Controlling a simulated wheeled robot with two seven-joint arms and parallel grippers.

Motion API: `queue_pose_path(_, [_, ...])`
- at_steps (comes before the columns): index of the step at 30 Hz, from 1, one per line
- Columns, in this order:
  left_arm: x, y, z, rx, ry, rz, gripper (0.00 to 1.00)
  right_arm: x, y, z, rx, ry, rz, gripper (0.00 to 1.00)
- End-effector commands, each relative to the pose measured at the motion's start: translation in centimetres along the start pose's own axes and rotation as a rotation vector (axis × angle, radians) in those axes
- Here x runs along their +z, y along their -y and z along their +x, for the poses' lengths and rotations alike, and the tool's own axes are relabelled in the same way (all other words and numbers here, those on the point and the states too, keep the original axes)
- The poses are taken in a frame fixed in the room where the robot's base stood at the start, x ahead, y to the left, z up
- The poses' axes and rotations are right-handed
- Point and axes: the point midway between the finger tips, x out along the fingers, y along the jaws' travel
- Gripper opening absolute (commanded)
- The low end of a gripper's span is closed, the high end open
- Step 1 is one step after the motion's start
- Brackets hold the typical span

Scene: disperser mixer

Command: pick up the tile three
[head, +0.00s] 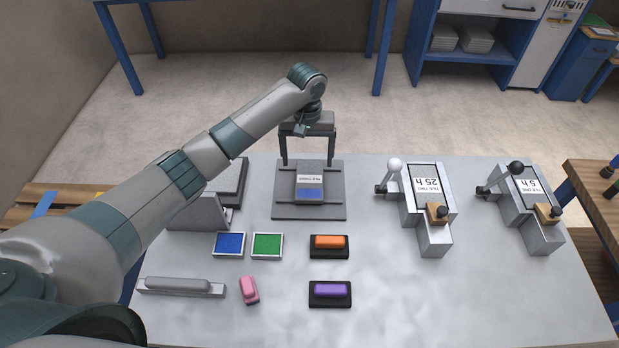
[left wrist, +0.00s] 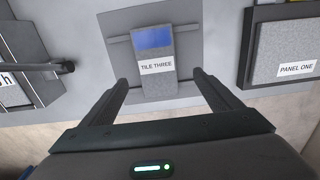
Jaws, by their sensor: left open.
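Tile three (head: 311,181) is a grey block with a blue patch and a white label. It rests on a grey square plate (head: 310,212) at the back of the table. In the left wrist view, tile three (left wrist: 155,68) shows its label "TILE THREE", and it lies ahead of and between my fingers. My left gripper (head: 308,165) is open, with its two fingers pointing down at the tile's far side, spread wider than the tile. The fingers hold nothing. Whether they touch the plate I cannot tell. My right gripper is not in view.
Clamp fixtures holding tile two (head: 426,180) and tile one (head: 526,185) stand at the right. Blue (head: 229,244) and green (head: 267,245) pads, an orange block (head: 330,241), a purple block (head: 330,289) and a pink piece (head: 249,290) lie in front. Panel one (left wrist: 285,50) is beside the plate.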

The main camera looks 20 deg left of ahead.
Motion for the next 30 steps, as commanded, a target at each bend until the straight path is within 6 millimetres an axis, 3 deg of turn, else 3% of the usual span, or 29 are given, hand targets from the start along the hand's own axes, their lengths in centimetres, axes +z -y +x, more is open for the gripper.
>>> queue_pose_path(6, [0.0, -0.1, 1.7, 0.001, 0.0, 0.0, 0.84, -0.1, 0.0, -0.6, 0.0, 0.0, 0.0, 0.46])
queue_pose_path(20, [0.2, -0.1, 2.2, -0.001, 0.002, 0.0, 0.84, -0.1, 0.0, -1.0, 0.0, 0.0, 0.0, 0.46])
queue_pose_path(30, [0.7, -0.6, 6.1, -0.002, 0.002, 0.0, 0.84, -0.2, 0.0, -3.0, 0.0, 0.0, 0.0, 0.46])
